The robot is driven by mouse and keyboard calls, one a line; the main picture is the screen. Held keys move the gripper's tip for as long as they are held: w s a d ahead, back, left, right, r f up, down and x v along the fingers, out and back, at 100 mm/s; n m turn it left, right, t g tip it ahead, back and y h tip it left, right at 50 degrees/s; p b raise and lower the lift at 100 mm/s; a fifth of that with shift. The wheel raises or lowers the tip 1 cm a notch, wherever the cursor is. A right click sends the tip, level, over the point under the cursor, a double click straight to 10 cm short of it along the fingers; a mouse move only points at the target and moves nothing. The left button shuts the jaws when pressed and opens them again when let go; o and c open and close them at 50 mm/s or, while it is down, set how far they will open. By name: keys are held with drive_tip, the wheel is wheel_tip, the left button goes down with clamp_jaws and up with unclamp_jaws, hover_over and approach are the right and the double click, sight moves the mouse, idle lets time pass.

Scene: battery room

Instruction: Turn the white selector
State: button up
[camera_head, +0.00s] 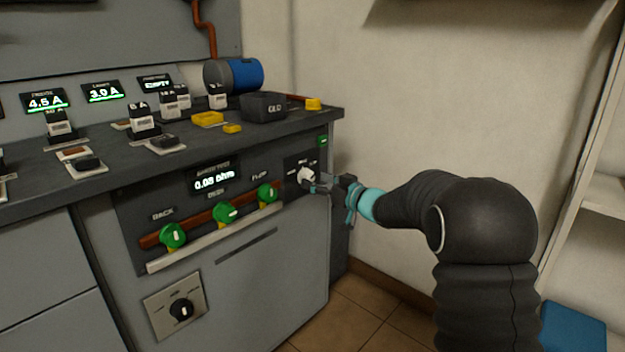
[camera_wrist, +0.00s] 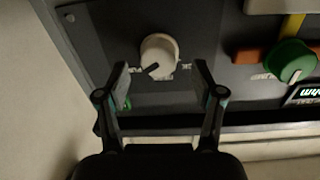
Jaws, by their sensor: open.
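The white selector (camera_head: 306,176) is a round knob on a dark plate at the right end of the cabinet front. In the wrist view the white selector (camera_wrist: 159,56) shows whole, with a dark pointer mark toward its lower left. My gripper (camera_head: 318,186) is at the plate, close in front of the knob. In the wrist view my gripper (camera_wrist: 161,82) is open, with one finger to each side of the knob and slightly below it in the picture. I cannot tell whether the fingers touch it. The printed labels around it are too small to read.
Green valve handles (camera_head: 225,213) sit on a brown pipe left of the selector. A black knob (camera_head: 181,310) is on a lower plate. The counter (camera_head: 60,180) holds several blocks, a dark bin (camera_head: 263,107) and a blue cylinder (camera_head: 234,75). A wall stands at right.

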drive_tip(key=shift+x, duration=1.3)
drive_tip(key=shift+c, duration=0.3)
drive_tip(key=c, duration=1.1)
drive_tip(key=shift+d, duration=0.15)
